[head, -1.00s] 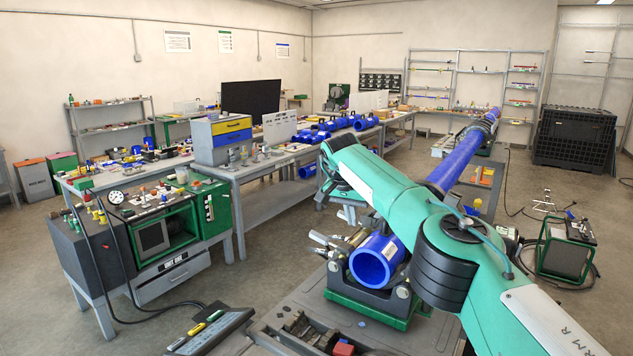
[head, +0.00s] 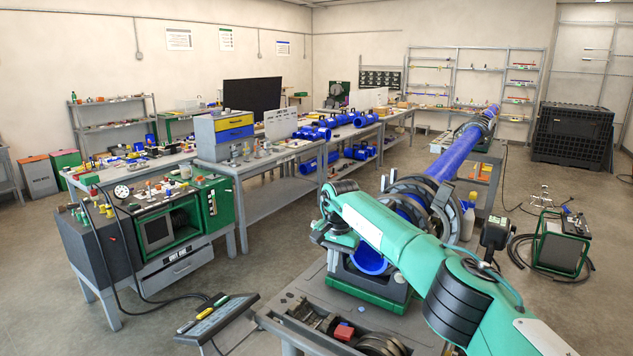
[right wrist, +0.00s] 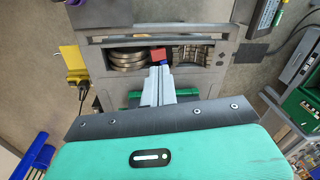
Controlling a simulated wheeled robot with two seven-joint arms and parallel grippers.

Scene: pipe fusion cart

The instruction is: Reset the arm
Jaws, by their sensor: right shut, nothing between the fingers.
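My right arm, green with black joints, reaches in from the lower right in the head view and bends down at its wrist. My right gripper (head: 325,240) hangs beside the pipe fusion machine (head: 372,284), left of the blue pipe's near end (head: 369,260). In the right wrist view the grey fingers (right wrist: 160,75) are together and empty, above the cart with its open drawer. The arm hides part of the machine and pipe. My left gripper is not in view.
The long blue pipe (head: 455,155) runs back to the right. The cart's tool tray (head: 335,330) lies below the arm. A control cabinet (head: 155,235) stands at left, workbenches (head: 265,167) behind it. A green-framed unit (head: 562,245) sits on the floor at right. Open floor lies between.

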